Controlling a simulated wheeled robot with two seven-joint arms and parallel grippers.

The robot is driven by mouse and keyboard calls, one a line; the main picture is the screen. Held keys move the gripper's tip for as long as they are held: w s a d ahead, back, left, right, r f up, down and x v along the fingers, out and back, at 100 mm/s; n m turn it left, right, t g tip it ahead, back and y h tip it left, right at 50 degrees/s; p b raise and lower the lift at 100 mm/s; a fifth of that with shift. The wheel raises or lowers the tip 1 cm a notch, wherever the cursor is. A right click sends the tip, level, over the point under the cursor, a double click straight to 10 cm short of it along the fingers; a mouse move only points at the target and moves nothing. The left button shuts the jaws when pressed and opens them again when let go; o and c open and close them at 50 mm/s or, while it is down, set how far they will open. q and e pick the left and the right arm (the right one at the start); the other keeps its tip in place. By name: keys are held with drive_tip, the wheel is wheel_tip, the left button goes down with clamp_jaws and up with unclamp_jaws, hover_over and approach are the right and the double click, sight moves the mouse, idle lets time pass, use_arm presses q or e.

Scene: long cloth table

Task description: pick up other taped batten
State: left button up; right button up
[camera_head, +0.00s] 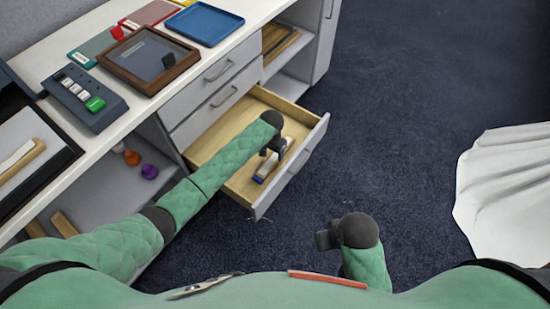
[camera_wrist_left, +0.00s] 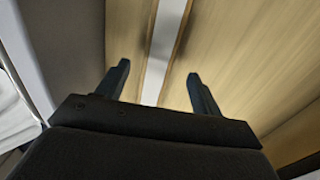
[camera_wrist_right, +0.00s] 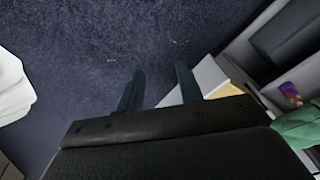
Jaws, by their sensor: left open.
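My left gripper (camera_head: 272,151) reaches into the open wooden drawer (camera_head: 228,140). Below it lies a narrow batten-like piece (camera_head: 266,167) with pale, brown and dark blue parts, partly hidden by the gripper. In the left wrist view, a pale strip with brown edges (camera_wrist_left: 163,45) runs between the spread fingers of the left gripper (camera_wrist_left: 160,85). The fingers are open, and I cannot tell whether they touch it. My right gripper (camera_head: 324,240) is over the floor, clear of the drawer; its fingers (camera_wrist_right: 157,85) are apart and empty.
The drawer's grey front (camera_head: 294,165) and side walls surround my left gripper. The white counter above holds a blue tray (camera_head: 206,22), a brown-framed tray (camera_head: 148,58) and a button panel (camera_head: 84,96). A white cloth (camera_head: 505,195) hangs at right. The dark floor between is clear.

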sight(272, 160)
use_arm(q)
drive_tip(key=shift+d+f+p, duration=0.1)
drive_tip(key=shift+f+p, duration=0.25)
drive_tip(key=shift+f, duration=1.9)
drive_tip(key=c, duration=1.1)
drive_tip(key=shift+c, duration=0.2)
drive_tip(key=shift+r, duration=0.15)
